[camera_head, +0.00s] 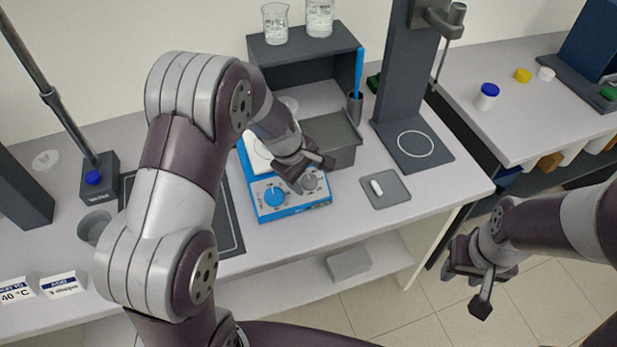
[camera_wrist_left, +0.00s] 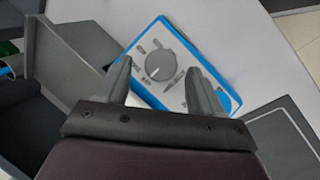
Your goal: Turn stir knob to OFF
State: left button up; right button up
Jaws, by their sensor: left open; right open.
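The blue and white stirrer (camera_head: 292,208) stands on the bench with two knobs on its front panel. The grey knob (camera_head: 311,181) also shows in the left wrist view (camera_wrist_left: 158,64), with a pale pointer line and small marks around it too small to read. The other knob is blue (camera_head: 274,196). My left gripper (camera_head: 311,172) is open just above the panel at the grey knob. In the left wrist view its fingers (camera_wrist_left: 157,76) lie on either side of that knob; I cannot tell whether they reach down around it. My right gripper (camera_head: 465,288) is open and empty, off the bench front.
A grey pad (camera_head: 386,196) with a small white bar lies to the right. A dark stand (camera_head: 412,150) rises behind it.

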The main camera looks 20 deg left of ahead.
pick_arm(q)
jog(key=v, duration=1)
jog(key=shift+r, duration=0.2)
